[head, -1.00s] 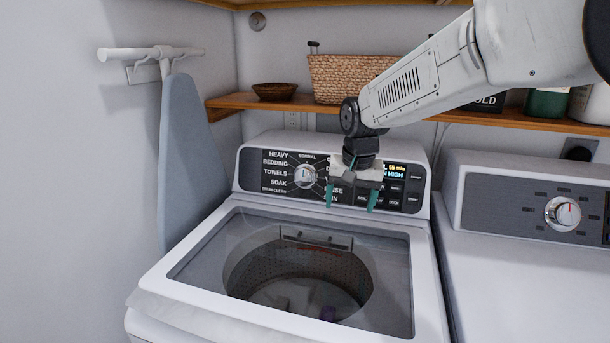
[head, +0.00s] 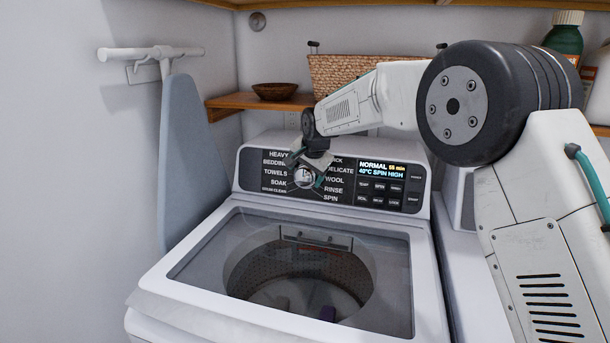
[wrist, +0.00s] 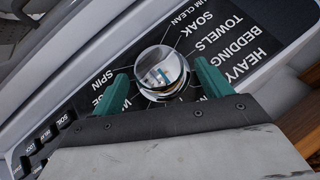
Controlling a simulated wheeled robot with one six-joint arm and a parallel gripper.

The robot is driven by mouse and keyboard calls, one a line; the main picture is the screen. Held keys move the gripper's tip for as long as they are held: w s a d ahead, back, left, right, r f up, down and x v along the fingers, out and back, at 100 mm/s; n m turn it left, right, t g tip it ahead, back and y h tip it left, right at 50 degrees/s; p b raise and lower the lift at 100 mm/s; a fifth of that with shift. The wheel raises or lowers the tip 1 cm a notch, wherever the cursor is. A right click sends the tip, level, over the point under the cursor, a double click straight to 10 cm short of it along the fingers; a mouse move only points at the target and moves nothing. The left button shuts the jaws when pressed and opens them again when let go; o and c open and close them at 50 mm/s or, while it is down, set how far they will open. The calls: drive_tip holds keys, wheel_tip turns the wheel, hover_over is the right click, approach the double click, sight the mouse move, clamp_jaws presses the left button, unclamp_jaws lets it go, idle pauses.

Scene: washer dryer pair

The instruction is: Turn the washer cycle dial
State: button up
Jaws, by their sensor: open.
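The washer cycle dial (head: 304,176) is a round silver knob on the washer's dark control panel, ringed by printed cycle names. In the wrist view the shiny dial (wrist: 161,71) shows a small blue mark on its face. My gripper (head: 306,173) is at the panel, in front of the dial and partly covering it. In the wrist view my gripper (wrist: 163,85) is open, with one green finger on each side of the dial. A gap shows between each finger and the dial; whether the tips reach its depth I cannot tell.
The washer (head: 188,307) has a glass lid (head: 390,290), shut over the drum. Panel buttons and a lit display (head: 381,169) reading NORMAL are right of the dial. A shelf (head: 236,101) with a basket (head: 340,72) and bowl (head: 274,91) is above. An ironing board (head: 185,150) stands left.

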drive_tip(key=shift+w+a+f, duration=0.1)
drive_tip(key=shift+w+f, duration=0.2)
drive_tip(key=shift+f, duration=0.2)
drive_tip(key=shift+c, duration=0.3)
drive_tip(key=c, duration=0.9)
